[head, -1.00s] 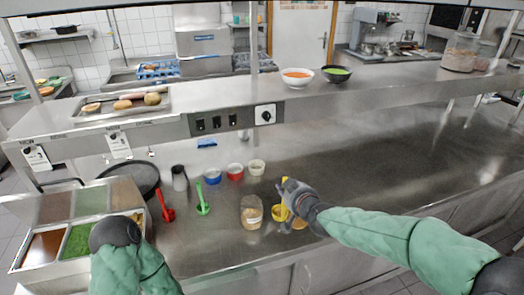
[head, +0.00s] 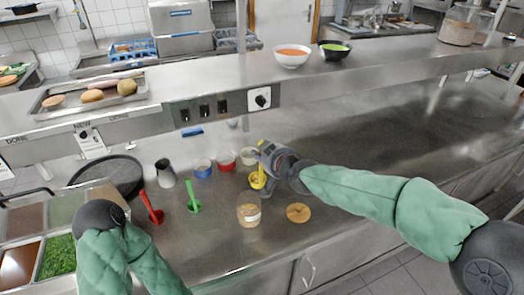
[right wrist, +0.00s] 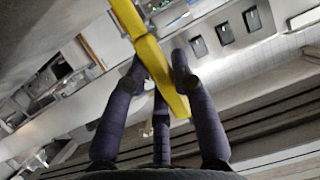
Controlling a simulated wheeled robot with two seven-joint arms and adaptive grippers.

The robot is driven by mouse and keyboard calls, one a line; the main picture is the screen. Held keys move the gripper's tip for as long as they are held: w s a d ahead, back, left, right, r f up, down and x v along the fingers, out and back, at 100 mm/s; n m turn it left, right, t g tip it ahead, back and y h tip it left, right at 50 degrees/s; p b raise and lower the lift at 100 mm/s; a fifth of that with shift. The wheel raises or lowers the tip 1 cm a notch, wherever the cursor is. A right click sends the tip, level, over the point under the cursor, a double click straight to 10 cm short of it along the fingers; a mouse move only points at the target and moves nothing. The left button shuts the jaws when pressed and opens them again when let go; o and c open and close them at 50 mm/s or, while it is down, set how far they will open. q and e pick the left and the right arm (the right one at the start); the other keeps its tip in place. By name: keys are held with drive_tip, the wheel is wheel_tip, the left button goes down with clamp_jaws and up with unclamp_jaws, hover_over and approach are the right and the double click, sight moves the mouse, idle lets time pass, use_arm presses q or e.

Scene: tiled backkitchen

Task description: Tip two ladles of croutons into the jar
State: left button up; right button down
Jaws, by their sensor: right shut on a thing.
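The jar (head: 249,215) is a small clear container with beige contents and a pale label, standing on the steel counter. My right gripper (head: 265,158) is just behind and right of it, shut on the handle of a yellow ladle (head: 257,181). The ladle's bowl hangs low, beside and behind the jar; I cannot tell what is in it. In the right wrist view the yellow handle (right wrist: 158,68) runs between my fingers. My left gripper (head: 102,216) is at the lower left by the topping bins; its fingers are hidden. I cannot identify the croutons for certain.
A round wooden lid (head: 298,212) lies right of the jar. A red ladle (head: 152,208), a green ladle (head: 194,206), a blue cup (head: 203,169) and a red cup (head: 227,162) stand left. A raised shelf (head: 215,82) spans behind. The counter's right side is clear.

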drive_tip(key=shift+f+b, duration=0.8)
drive_tip(key=shift+f, duration=0.25)
drive_tip(key=shift+s+a+r+p, duration=0.1)
drive_tip(key=shift+a+r+p, duration=0.25)
drive_tip(key=shift+p, duration=0.65)
drive_tip(key=s+a+f+n+t+h+p, duration=0.1)
drive_tip(key=s+a+f+n+t+h, duration=0.4)
drive_tip(key=a+f+n, duration=0.8)
drive_tip(key=w+d+r+m+g+y, duration=0.1)
drive_tip(key=d+r+m, duration=0.3)
drive_tip(key=r, duration=0.1)
drive_tip(key=w+d+r+m+g+y+p, duration=0.1)
drive_tip(key=w+d+r+m+g+y, duration=0.1)
drive_tip(key=d+r+m, duration=0.2)
drive_tip(key=w+d+r+m+g+y, duration=0.1)
drive_tip(key=w+d+r+m, duration=0.1)
drive_tip(key=d+r+m, duration=0.2)
drive_tip(key=shift+d+r+m+g+y+p, duration=0.2)
drive_tip(key=shift+d+r, duration=0.1)
drive_tip(key=shift+r, duration=0.4)
drive_tip(key=shift+d+r+m+g+y+p, duration=0.1)
drive_tip(key=shift+d+r+g+y, duration=0.15)
drive_tip(key=shift+r, duration=0.45)
drive_tip(key=shift+w+d+r+b, duration=0.1)
drive_tip(key=shift+d+r+b, duration=0.15)
drive_tip(key=shift+b, duration=0.2)
drive_tip(key=shift+r, duration=0.15)
